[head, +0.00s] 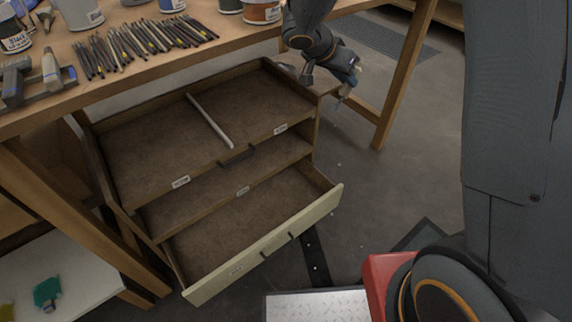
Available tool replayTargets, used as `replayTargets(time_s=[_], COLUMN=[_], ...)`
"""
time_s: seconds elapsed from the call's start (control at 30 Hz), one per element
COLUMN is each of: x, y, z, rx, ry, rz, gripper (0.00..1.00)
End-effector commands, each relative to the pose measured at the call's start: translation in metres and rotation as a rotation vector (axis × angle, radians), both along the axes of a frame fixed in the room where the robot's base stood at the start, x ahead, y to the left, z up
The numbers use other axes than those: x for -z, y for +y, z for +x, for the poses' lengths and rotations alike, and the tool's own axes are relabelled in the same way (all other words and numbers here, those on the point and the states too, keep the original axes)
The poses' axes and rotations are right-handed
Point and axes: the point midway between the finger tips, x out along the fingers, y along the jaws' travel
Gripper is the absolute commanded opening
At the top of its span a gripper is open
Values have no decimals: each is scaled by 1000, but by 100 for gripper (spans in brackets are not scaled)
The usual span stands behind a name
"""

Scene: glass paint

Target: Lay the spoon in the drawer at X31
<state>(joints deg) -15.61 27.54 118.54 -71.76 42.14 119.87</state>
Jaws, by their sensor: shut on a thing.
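My gripper (346,88) is at the upper middle, just right of the drawer unit and above the floor. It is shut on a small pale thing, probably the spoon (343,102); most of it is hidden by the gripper. The bottom drawer (262,246) has a pale front and looks empty. The labels are too small to read, so X31 cannot be told.
The wooden workbench (40,112) above holds several brushes (140,45), paint cans (262,10) and a grey tool (35,82). A bench leg (403,75) stands right of my gripper. A low white shelf (75,275) is at lower left. Open floor lies right of the drawers.

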Motion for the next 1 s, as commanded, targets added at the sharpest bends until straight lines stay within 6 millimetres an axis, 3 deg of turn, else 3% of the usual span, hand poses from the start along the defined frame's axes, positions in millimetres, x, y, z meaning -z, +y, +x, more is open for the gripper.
replayTargets(time_s=[0.03, 0.8, 0.9, 1.0], x=[29, 399, 422, 432], y=[8, 141, 149, 153], z=[-2, -63, -65, -64], rx=[-8, 80, 111, 136], ry=[21, 322, 342, 355], rz=[20, 471, 528, 568], gripper=[0, 0, 0, 0])
